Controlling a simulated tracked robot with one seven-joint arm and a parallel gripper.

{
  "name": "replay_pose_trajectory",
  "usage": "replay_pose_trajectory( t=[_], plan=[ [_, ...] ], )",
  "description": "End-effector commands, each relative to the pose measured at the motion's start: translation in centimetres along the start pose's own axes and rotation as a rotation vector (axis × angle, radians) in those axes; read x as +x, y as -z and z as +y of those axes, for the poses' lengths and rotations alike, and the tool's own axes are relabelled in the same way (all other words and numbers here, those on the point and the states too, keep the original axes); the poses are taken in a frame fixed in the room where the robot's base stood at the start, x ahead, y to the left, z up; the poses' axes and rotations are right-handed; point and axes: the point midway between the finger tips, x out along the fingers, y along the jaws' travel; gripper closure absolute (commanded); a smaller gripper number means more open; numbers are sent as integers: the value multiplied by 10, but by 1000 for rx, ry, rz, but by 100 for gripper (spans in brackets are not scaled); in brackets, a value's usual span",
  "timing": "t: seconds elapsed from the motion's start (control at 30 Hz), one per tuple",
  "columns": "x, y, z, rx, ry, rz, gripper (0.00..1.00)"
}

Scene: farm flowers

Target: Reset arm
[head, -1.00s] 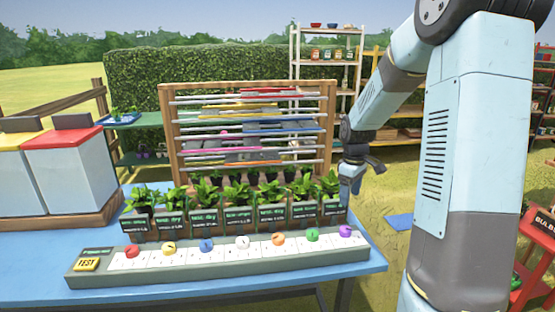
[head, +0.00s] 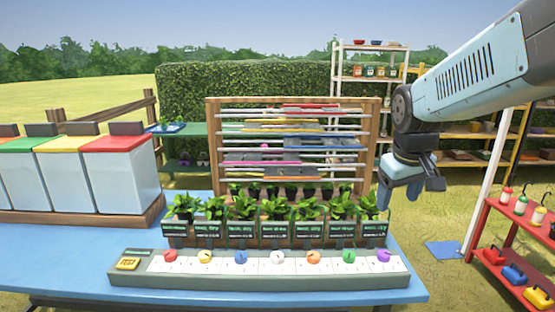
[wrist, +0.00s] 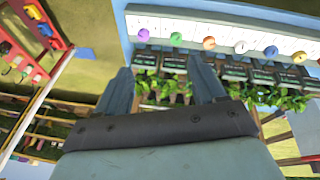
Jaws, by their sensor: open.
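My arm reaches in from the upper right of the head view. My gripper (head: 402,192) hangs just right of the blue table's (head: 60,265) potted plants and holds nothing. In the wrist view my gripper (wrist: 168,82) shows two fingers spread apart with an empty gap between them. Beyond the fingers are a white panel with coloured knobs (wrist: 235,30) and dark plant labels. The row of potted plants (head: 275,210) stands upright on the table in the head view, with the knob panel (head: 277,263) in front of it.
A wooden rack with rods (head: 290,150) stands behind the plants. Lidded white bins (head: 125,180) stand at left. A red shelf (head: 490,240) with bottles and small coloured items is at right.

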Motion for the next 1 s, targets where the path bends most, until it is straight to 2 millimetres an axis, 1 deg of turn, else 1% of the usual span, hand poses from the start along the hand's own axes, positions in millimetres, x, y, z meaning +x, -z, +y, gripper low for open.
replay_pose_trajectory(
  t=[0.03,0.2,0.4,0.5,0.7,1.0],
  plan=[
    [-9,-9,-5,23,-1,23,31],
    [-32,-38,-20,110,10,87,31],
    [-50,-69,-35,204,41,153,31],
    [-54,-81,-39,237,56,176,31],
    [-57,-90,-43,268,71,194,31],
    [-57,-91,-43,268,71,194,31]
  ],
)
